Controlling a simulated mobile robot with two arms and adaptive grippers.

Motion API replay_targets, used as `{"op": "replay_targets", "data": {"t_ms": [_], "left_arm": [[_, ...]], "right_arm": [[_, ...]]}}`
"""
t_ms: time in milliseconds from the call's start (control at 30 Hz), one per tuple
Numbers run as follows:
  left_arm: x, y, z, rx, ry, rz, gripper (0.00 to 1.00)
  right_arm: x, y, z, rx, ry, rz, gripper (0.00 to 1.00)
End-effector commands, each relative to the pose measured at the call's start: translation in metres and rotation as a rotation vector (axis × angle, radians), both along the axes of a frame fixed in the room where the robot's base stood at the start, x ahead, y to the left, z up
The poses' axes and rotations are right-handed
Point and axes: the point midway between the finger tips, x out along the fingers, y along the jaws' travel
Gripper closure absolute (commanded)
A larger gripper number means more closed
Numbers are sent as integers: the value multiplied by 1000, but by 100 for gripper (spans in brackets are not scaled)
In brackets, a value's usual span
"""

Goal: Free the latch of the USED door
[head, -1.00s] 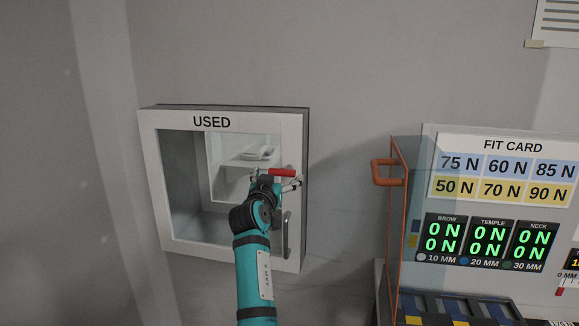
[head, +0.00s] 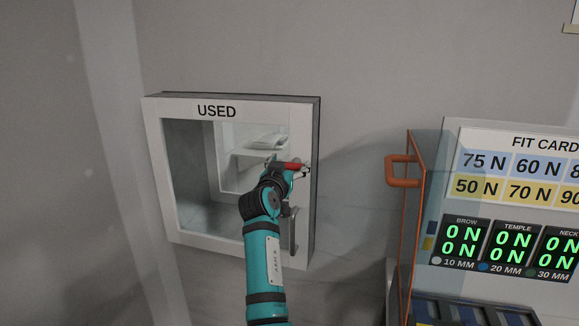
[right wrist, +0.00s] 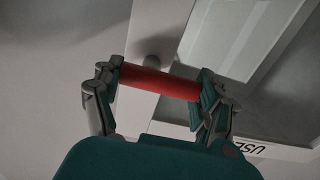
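The white cabinet marked USED (head: 181,108) hangs on the wall, its glazed door shut as far as I can see. A red latch bar (head: 293,165) sits at the door's right edge, above a grey vertical handle (head: 294,232). My right gripper (head: 287,170) is at the latch. In the right wrist view, the fingers (right wrist: 158,78) are wide apart, one at each end of the red bar (right wrist: 150,82). Its ends are partly hidden behind the fingers, and I cannot tell whether they touch. My left gripper is not in view.
Pale folded items (head: 265,141) lie on a shelf inside the cabinet. To the right stands a machine with a FIT CARD panel (head: 540,143) and an orange side handle (head: 404,171). Bare wall lies between the cabinet and machine.

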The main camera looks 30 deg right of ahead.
Motion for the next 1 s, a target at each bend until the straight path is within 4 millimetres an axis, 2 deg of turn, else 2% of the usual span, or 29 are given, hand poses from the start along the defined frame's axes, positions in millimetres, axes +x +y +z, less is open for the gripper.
{"op": "replay_targets", "data": {"t_ms": [33, 167, 633, 1000], "left_arm": [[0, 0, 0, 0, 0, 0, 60], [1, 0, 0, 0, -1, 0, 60], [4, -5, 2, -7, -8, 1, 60], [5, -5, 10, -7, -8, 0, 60]], "right_arm": [[0, 0, 0, 1, -2, 0, 45], [0, 0, 0, 1, -2, 0, 60], [0, 0, 1, -33, 35, 1, 61], [0, -1, -1, -209, 240, 0, 61]]}}
